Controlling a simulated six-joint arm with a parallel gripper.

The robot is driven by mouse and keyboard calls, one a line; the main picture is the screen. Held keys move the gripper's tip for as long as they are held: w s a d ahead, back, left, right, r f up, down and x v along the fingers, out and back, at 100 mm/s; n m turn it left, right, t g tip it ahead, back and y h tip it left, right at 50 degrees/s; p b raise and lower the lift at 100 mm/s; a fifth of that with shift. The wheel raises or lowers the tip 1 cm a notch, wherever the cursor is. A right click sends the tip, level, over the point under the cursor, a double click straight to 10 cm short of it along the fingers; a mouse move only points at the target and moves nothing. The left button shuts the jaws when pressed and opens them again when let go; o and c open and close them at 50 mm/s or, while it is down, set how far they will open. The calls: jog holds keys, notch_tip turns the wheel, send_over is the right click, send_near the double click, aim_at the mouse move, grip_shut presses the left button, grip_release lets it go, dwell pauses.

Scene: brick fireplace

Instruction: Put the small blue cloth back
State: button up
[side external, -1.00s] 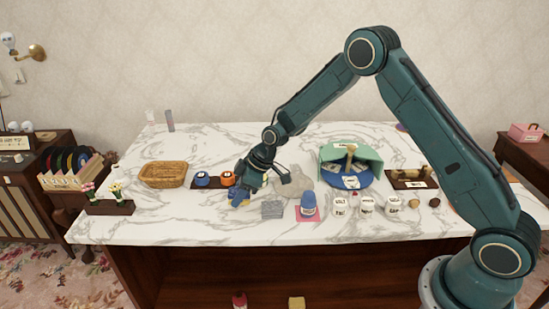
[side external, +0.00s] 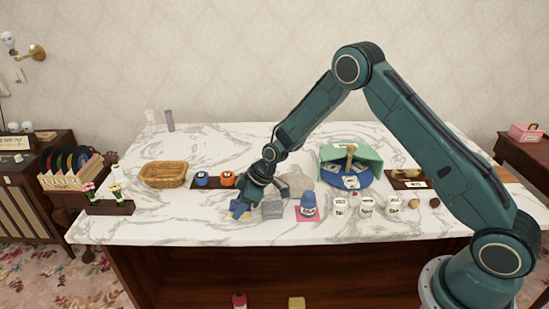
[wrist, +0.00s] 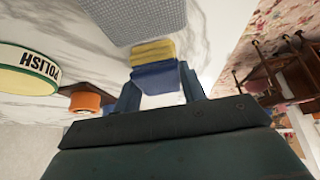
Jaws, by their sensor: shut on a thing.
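My gripper (side external: 245,203) is low over the front left part of the marble table. It is shut on the small blue cloth (side external: 237,208), which is partly hidden by the fingers in the side view. In the wrist view the folded blue cloth (wrist: 155,77) sits between the fingertips of my gripper (wrist: 160,88). A folded yellow cloth (wrist: 152,52) lies right against it, just beyond it in that view. I cannot tell whether the blue cloth rests on the yellow one or hangs just over it.
Behind are an orange tin (side external: 227,180) and a blue tin (side external: 202,179). A wicker basket (side external: 163,174) stands left. Table in front is clear.

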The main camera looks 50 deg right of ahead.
jog(key=shift+f, duration=0.15)
jog(key=o, duration=0.9)
jog(key=shift+s+d+r, duration=0.15)
jog(key=shift+d+r, duration=0.05)
jog(key=shift+r, duration=0.45)
jog(key=v, duration=1.1)
jog(key=shift+f, duration=0.1)
